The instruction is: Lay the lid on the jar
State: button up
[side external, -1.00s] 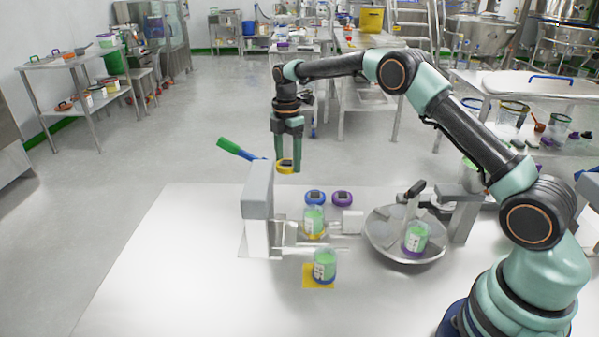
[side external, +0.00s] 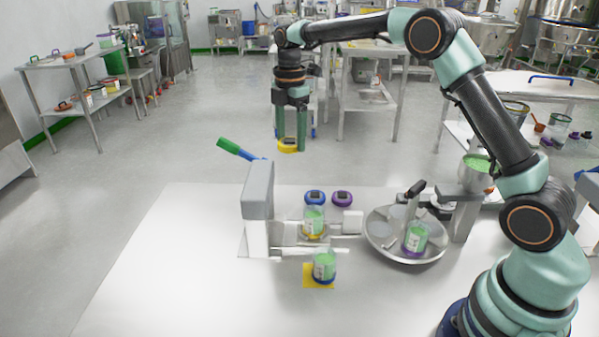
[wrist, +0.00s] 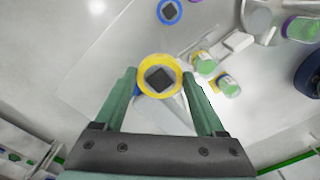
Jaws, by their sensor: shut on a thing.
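My gripper (side external: 290,143) is shut on a yellow lid with a dark square knob (side external: 288,146). It holds the lid in the air, beyond and above the worktop; the lid also shows between the fingers in the wrist view (wrist: 160,78). A jar of green contents with a yellow base (side external: 314,222) stands upright on the grey fixture. A second green jar with a blue base (side external: 324,265) stands in front on a yellow square. A third green jar with a purple base (side external: 416,238) sits in the round pan. All three jars stand well below my gripper.
A blue lid (side external: 314,198) and a purple lid (side external: 342,198) lie behind the fixture. The grey post (side external: 257,208) rises left of the jars, with a green-handled tool (side external: 235,149) above it. The pan (side external: 378,245) is at right. The worktop's left side is clear.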

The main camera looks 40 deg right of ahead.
jog(key=s+a+f, duration=0.3)
jog(key=s+f, duration=0.6)
jog(key=s, duration=0.2)
dwell(0.6)
jog(key=shift+s+f, duration=0.1)
jog(key=shift+f, duration=0.8)
dwell(2.2)
jog(key=o, duration=1.3)
jog(key=shift+c, duration=0.2)
notch_tip(320, 180, up, 8)
